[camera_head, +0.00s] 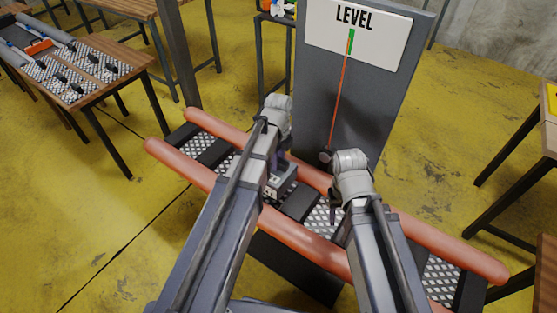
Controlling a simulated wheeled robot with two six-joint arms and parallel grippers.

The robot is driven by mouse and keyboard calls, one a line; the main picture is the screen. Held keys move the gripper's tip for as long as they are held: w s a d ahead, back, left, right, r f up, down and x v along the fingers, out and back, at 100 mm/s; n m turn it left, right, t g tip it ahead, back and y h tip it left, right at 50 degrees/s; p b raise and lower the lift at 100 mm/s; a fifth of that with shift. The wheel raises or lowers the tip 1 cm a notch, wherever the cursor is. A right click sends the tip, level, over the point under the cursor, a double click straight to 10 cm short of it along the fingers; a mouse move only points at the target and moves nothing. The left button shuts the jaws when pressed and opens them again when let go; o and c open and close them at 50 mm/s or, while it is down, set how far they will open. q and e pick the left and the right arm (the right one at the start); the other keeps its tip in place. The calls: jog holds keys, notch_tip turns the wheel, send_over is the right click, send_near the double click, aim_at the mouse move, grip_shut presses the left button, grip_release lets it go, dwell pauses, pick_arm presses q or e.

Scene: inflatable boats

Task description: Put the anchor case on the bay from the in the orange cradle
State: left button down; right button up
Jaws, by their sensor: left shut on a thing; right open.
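A small grey case (283,187), likely the anchor case, is by my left gripper (274,172), between two long salmon-orange tubes. My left gripper is shut on it; my own arm hides most of the grip. Whether the case touches the deck below is unclear. Dark panels and metal mesh bays (322,217) lie between the tubes. My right gripper (335,205) is open over the deck to the right of the case, partly hidden by its wrist. An orange piece (38,46), possibly the orange cradle, is on the far left table.
The near tube (310,245) and far tube (440,248) run along the deck. A grey board marked LEVEL (345,95) stands right behind it. A wooden table (112,62) with mesh is at left; other tables stand at right. Yellow floor is open at left.

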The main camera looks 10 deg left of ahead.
pick_arm(q)
jog(key=shift+f+b, duration=2.15)
jog(key=shift+f, duration=0.15)
pick_arm(e)
jog(key=shift+f, duration=2.35)
pick_arm(q)
jog(key=c, duration=0.6)
grip_release()
jog(key=shift+o, duration=0.2)
jog(key=shift+r, duration=0.1)
pick_arm(e)
jog(key=shift+r, duration=0.1)
pick_arm(q)
notch_tip(320, 180, up, 8)
jog(key=p, duration=0.8)
jog(key=shift+f, duration=0.2)
pick_arm(e)
notch_tip(320, 180, up, 8)
jog(key=shift+f, duration=0.2)
